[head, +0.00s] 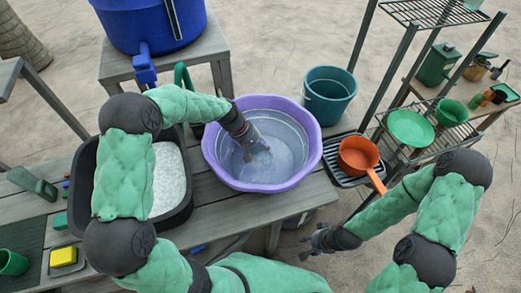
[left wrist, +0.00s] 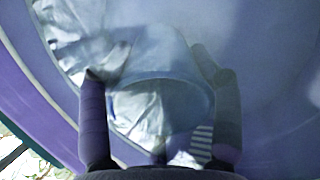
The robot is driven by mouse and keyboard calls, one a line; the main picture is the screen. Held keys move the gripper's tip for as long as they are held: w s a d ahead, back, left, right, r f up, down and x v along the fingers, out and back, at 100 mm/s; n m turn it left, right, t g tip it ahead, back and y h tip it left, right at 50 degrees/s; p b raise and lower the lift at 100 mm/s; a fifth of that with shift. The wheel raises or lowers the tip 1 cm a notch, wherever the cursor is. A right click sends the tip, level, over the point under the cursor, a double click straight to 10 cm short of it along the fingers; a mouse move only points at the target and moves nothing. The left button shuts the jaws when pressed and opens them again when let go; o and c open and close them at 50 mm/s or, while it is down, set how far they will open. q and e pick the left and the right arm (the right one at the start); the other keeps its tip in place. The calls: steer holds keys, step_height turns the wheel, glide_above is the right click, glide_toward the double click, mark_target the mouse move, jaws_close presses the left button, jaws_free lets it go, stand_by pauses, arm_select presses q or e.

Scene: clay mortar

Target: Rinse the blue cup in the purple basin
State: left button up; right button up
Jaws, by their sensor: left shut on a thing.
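The purple basin (head: 211,150) stands on the wooden table and holds water. My left gripper (head: 260,148) reaches down into it from the left. In the left wrist view, my left gripper's fingers (left wrist: 160,120) are on either side of a pale blue rounded rim, which looks like the blue cup (left wrist: 160,76). They are shut on it inside the basin, whose purple wall (left wrist: 50,110) shows at left. Glare and ripples blur the cup's outline, and the head view does not show it clearly. My right gripper (head: 312,243) is empty and looks open, off the table's right side.
A black tub of white grains (head: 168,180) stands left of the basin. An orange pan (head: 358,157) sits on a dark rack at right, near a teal bucket (head: 329,92). A blue tank with a tap (head: 150,25) stands behind.

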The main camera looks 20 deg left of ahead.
arm_select(q)
steer(key=shift+r, duration=0.15)
steer(key=shift+a, duration=0.15)
steer(key=shift+s+a+p, duration=0.2)
steer(key=shift+a+p, duration=0.15)
steer(key=shift+a, duration=0.15)
steer(key=shift+w+d+p, duration=0.15)
steer(key=shift+w+d, duration=0.05)
steer(key=shift+d, duration=0.45)
steer(key=shift+w+d+p, duration=0.15)
steer(key=shift+d, duration=0.45)
steer(key=shift+s+a, duration=0.2)
steer(key=shift+a, duration=0.45)
steer(key=shift+s+a, duration=0.15)
steer(key=shift+a, duration=0.45)
steer(key=shift+w+d+p, duration=0.2)
steer(key=shift+d, duration=0.45)
steer(key=shift+w+d+p, duration=0.15)
steer(key=shift+d, duration=0.45)
steer(key=shift+s+a, duration=0.2)
steer(key=shift+a, duration=0.45)
steer(key=shift+s+a, duration=0.15)
steer(key=shift+a, duration=0.45)
steer(key=shift+w+d+p, duration=0.2)
steer(key=shift+d+p, duration=0.1)
steer(key=shift+d, duration=0.35)
